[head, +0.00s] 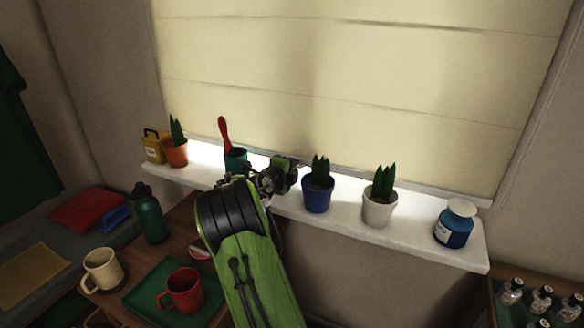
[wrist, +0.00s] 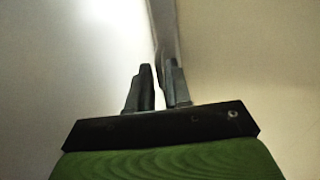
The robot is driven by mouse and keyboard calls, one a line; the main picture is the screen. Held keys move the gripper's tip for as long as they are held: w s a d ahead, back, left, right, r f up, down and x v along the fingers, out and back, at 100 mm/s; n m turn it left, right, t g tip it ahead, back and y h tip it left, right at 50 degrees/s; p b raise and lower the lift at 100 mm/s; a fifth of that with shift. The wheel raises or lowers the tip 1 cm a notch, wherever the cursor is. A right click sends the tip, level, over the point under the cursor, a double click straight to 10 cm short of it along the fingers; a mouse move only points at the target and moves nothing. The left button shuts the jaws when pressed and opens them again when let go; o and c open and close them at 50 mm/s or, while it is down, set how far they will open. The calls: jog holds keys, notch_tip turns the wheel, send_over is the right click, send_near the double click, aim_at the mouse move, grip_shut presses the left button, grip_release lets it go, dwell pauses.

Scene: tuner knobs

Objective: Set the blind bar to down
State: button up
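The cream blind (head: 330,80) hangs over most of the window, its lower edge close above the white sill. A bright strip of light shows on the sill at the blind's left part. My gripper (head: 291,164) is at the blind's lower edge, above the sill, between the teal pot and the blue pot. In the wrist view, my two fingertips (wrist: 159,68) stand a small gap apart. A thin grey strip (wrist: 165,25), which looks like the blind bar, runs down to them. I cannot tell whether they grip it. The bar is mostly hidden in the head view.
On the sill (head: 340,222) stand a yellow can (head: 155,148), an orange pot (head: 176,153), a teal pot with a red-handled tool (head: 235,160), a blue pot (head: 318,195), a white pot (head: 379,209) and a blue jar (head: 454,228). Mugs and a bottle (head: 149,215) stand below left.

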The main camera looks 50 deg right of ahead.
jog(key=shift+o, duration=1)
jog(key=v, duration=1.5)
jog(key=shift+a+p, duration=0.35)
jog(key=shift+r, duration=0.1)
